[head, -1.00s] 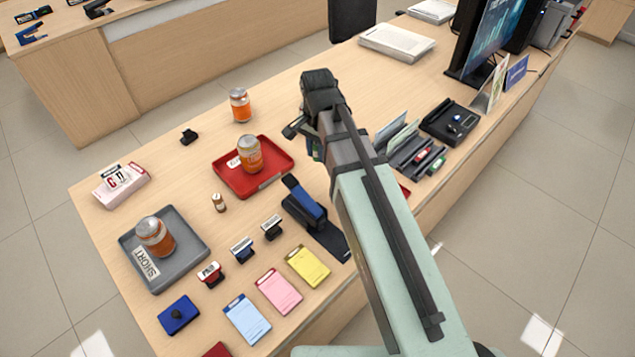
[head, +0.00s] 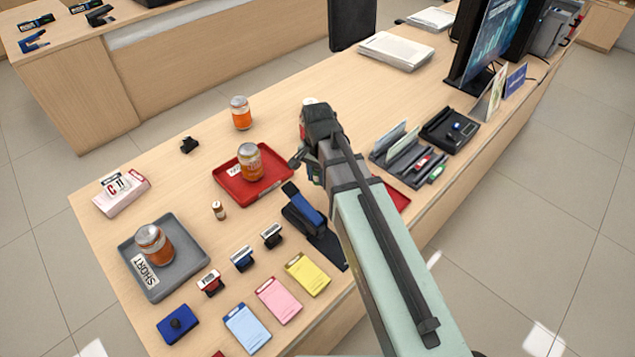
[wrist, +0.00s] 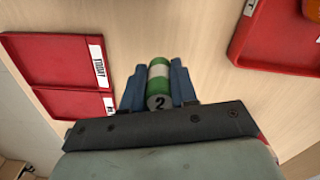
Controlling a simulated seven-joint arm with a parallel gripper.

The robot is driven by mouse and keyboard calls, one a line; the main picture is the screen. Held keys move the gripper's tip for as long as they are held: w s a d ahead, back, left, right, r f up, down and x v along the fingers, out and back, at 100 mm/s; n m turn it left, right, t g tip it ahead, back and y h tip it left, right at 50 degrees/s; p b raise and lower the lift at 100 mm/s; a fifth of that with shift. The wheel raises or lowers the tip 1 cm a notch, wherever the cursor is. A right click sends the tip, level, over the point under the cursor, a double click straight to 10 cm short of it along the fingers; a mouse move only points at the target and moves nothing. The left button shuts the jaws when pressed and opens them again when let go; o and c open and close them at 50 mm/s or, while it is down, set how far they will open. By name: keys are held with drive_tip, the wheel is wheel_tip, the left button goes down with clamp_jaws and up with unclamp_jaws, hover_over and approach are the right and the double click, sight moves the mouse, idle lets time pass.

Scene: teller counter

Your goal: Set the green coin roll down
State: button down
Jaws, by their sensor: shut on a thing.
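The green coin roll (wrist: 158,83), green with a white band and a "2" on its near end, is between the two blue fingers of my gripper (wrist: 159,88) in the wrist view. My gripper is shut on it. The wooden counter (wrist: 190,30) shows beyond and below the roll; I cannot tell whether the roll touches it.
In the wrist view, a red tray labelled TODAY (wrist: 45,60) lies left, and another red tray (wrist: 265,50) lies upper right; bare counter separates them.

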sight(317, 183)
drive_tip(key=shift+f, duration=1.65)
drive_tip(key=shift+f, duration=0.1)
drive_tip(key=c, duration=0.9)
unclamp_jaws()
wheel_tip(317, 183, up, 12)
drive_tip(key=shift+r, duration=0.1)
